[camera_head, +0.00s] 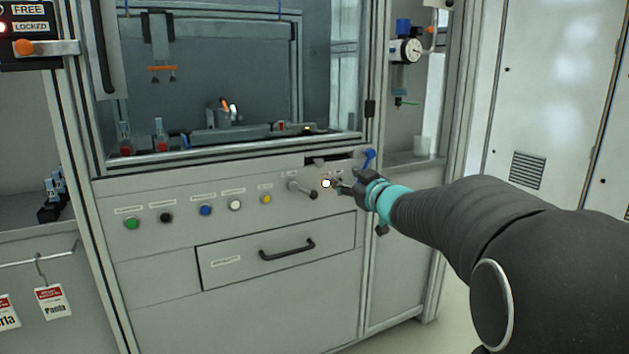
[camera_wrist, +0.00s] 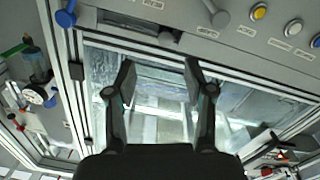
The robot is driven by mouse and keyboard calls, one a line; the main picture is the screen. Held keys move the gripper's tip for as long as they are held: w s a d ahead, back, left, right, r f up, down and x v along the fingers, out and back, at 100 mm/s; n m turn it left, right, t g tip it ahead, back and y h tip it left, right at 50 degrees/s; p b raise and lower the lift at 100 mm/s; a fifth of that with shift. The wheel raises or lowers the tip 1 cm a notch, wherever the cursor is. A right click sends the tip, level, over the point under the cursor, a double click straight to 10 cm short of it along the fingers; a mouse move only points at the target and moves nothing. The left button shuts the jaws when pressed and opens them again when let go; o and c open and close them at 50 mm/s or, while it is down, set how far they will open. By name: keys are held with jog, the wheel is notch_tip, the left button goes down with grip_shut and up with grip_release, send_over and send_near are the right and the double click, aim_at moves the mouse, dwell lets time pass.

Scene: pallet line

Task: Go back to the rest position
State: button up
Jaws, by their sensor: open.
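My gripper (camera_head: 345,184) is at the end of my dark arm, in front of the right part of the machine's control panel (camera_head: 170,270). In the wrist view my gripper (camera_wrist: 160,72) shows two dark fingers spread apart with nothing between them. The glazed machine window (camera_wrist: 160,105) lies behind the fingers in that view. A grey lever (camera_head: 302,189) sticks out of the panel just left of my gripper; it also shows in the wrist view (camera_wrist: 215,13). A small bright round spot (camera_head: 326,183) shows beside the fingertips; I cannot tell what it is.
Green (camera_head: 131,223), black, blue, white and yellow buttons line the panel, with a handled drawer (camera_head: 287,250) below. A blue knob (camera_head: 369,157) sits right of a dark slot. A gauge (camera_head: 406,50) hangs at the right. Floor shows at the lower right.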

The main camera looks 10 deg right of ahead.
jog(key=s+d+f+m+g+h, duration=0.3)
jog(key=s+d+f+h, duration=0.1)
jog(key=d+f, duration=0.15)
jog(key=s+d+f+m+g+h, duration=0.2)
jog(key=s+d+f+h, duration=0.2)
jog(key=f, duration=0.3)
jog(key=s+a+f+m+g, duration=0.1)
jog(key=s+f+g, duration=0.15)
jog(key=s, duration=0.45)
jog(key=s+a+f+m+g, duration=0.1)
jog(key=s+a+f+g, duration=0.15)
jog(key=s, duration=0.35)
jog(key=s+a+y, duration=0.1)
jog(key=s+a, duration=0.2)
jog(key=s, duration=0.3)
jog(key=s+a+g+y, duration=0.1)
jog(key=s+a, duration=0.3)
jog(key=s, duration=0.3)
jog(key=s+a+y, duration=0.1)
jog(key=s+a, duration=0.2)
jog(key=s, duration=0.3)
jog(key=shift+s+a, duration=0.15)
jog(key=shift+s, duration=0.15)
